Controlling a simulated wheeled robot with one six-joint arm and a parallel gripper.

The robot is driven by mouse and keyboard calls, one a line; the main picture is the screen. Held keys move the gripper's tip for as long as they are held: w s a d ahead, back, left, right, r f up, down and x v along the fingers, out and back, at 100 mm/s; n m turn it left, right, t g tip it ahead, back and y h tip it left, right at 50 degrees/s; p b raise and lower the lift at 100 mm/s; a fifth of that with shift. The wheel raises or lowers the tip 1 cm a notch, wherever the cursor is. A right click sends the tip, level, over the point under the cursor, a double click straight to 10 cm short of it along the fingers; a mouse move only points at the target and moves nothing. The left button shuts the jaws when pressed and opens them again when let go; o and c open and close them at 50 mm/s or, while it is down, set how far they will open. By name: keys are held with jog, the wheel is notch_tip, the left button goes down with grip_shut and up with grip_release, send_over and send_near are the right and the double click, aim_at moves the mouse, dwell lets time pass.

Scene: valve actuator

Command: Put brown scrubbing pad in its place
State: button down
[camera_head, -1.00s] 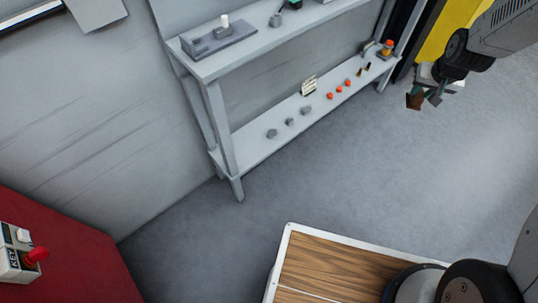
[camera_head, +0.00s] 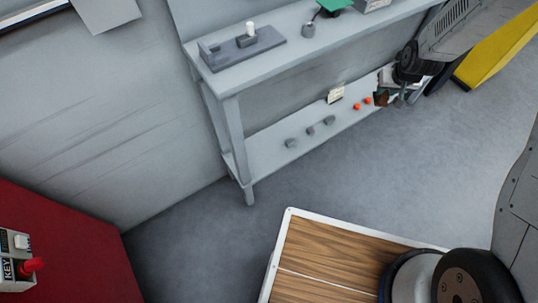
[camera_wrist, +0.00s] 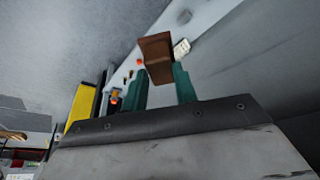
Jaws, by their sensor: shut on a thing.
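The brown scrubbing pad (camera_wrist: 157,56) is a small brown block between the teal fingertips of my gripper (camera_wrist: 160,72) in the wrist view. My gripper is shut on it. In the head view my gripper (camera_head: 392,97) hangs at the right, in front of the far end of the lower shelf, with the brown pad (camera_head: 382,99) small at its tip. The pad is held in the air, apart from the shelf as far as I can see. My gripper hides part of the shelf's right end.
A grey two-level shelf (camera_head: 250,163) stands against the wall. Its lower level holds grey pieces (camera_head: 311,131), orange pieces (camera_head: 357,106) and a small white card (camera_head: 336,94). A grey fixture (camera_head: 243,46) sits on top. A yellow object (camera_head: 497,50) stands at right. Grey floor (camera_head: 330,180) is clear.

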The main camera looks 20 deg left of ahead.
jog(key=s+a+f+n+g+y, duration=0.1)
jog(key=s+a+f+n, duration=0.1)
jog(key=s+a+f, duration=0.7)
jog(key=s+a+f+n+y, duration=0.1)
jog(key=s+a+f+n, duration=0.3)
jog(key=f, duration=0.8)
jog(key=s+a+f+n+g, duration=0.1)
jog(key=s+a+f, duration=0.3)
jog(key=a+f, duration=0.55)
jog(key=shift+w+a+f, duration=0.6)
jog(key=shift+a+f, duration=0.5)
jog(key=shift+a, duration=1.25)
jog(key=shift+w+a+f, duration=0.6)
jog(key=shift+a+f, duration=0.5)
jog(key=shift+a, duration=1.2)
jog(key=shift+w+a+f, duration=0.6)
jog(key=shift+a+f, duration=0.5)
jog(key=shift+a, duration=1.25)
jog(key=shift+f, duration=0.15)
jog(key=c, duration=1.1)
grip_release()
